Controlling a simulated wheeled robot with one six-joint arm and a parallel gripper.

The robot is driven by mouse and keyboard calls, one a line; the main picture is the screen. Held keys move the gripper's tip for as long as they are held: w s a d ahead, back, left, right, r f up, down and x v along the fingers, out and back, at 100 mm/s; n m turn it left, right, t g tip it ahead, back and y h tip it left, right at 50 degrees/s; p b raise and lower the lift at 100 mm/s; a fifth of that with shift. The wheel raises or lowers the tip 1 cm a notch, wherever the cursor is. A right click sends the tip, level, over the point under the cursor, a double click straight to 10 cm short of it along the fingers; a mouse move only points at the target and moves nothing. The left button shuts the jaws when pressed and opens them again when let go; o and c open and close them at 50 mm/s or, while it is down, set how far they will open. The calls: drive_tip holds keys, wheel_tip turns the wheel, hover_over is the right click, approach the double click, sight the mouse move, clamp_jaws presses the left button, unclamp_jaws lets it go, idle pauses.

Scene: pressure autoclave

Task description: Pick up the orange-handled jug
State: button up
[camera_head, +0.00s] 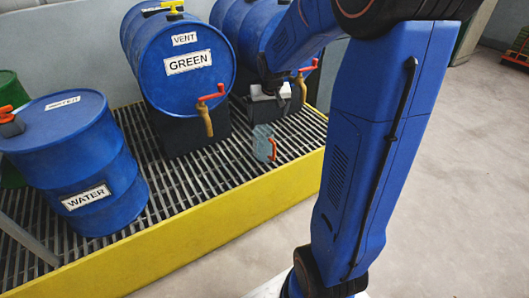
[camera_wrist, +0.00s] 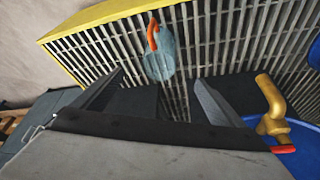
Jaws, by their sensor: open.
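The jug (camera_head: 263,142) is pale blue-grey with an orange handle on its right side in the head view. It stands on the grating of the yellow-edged platform, in front of the barrels. In the wrist view the jug (camera_wrist: 159,63) lies beyond and between my fingertips, with its orange handle at the upper left. My gripper (camera_wrist: 157,85) is open and empty, apart from the jug. In the head view my gripper (camera_head: 272,92) is partly hidden by my arm, above and behind the jug.
A blue GREEN barrel (camera_head: 185,75) with a red-handled brass tap (camera_head: 207,118) lies left of the jug. Another barrel (camera_head: 240,28) is behind my arm. A brass tap (camera_wrist: 271,105) is close to my gripper's right side. An upright WATER barrel (camera_head: 75,165) stands left. The yellow edge (camera_head: 230,215) bounds the grating.

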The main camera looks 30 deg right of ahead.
approach(266, 146)
drive_tip(key=w+d+f, duration=0.2)
drive_tip(key=w+f, duration=0.3)
drive_tip(key=w, duration=0.1)
drive_tip(key=shift+w+f, duration=0.3)
drive_tip(key=shift+f, duration=0.1)
drive_tip(key=shift+d, duration=0.1)
drive_tip(key=c, duration=1.5)
drive_tip(key=shift+r, duration=0.1)
